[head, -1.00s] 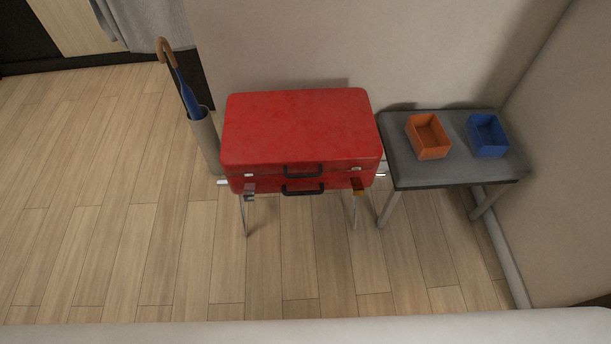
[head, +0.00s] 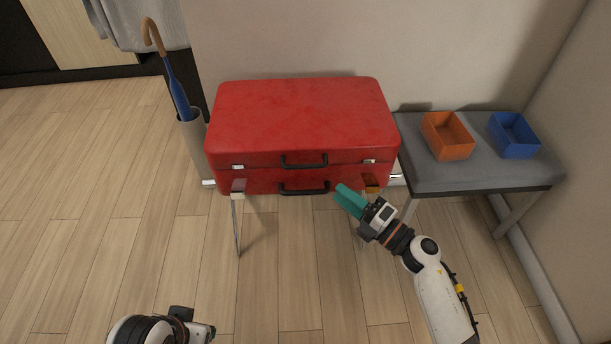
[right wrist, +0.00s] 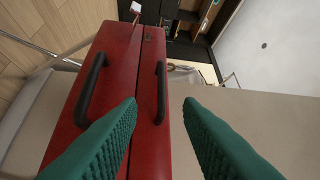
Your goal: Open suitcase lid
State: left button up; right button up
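The red suitcase (head: 300,115) lies shut on a thin-legged stand, its lid down. A black handle (head: 304,161) is on the lid's front and a second black handle (head: 304,188) is on the base below it. Silver latches sit at both sides. My right gripper (head: 349,199) is in front of the suitcase, right of the handles, with teal fingers. In the right wrist view its fingers are apart and empty, with the lid handle (right wrist: 161,92) beyond the gap and the base handle (right wrist: 92,88) farther left. My left gripper (head: 203,331) is at the bottom edge, its fingers not visible.
A grey bench (head: 480,165) on the right holds an orange box (head: 447,136) and a blue box (head: 513,135). A blue umbrella (head: 178,90) stands in a holder (head: 193,142) left of the suitcase. The wall is close behind. The floor in front is clear.

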aim_at(306, 165)
jog(key=b+x, duration=0.1)
jog(key=x, duration=1.1)
jog(key=shift+r, duration=0.1)
jog(key=shift+c, duration=0.5)
grip_shut()
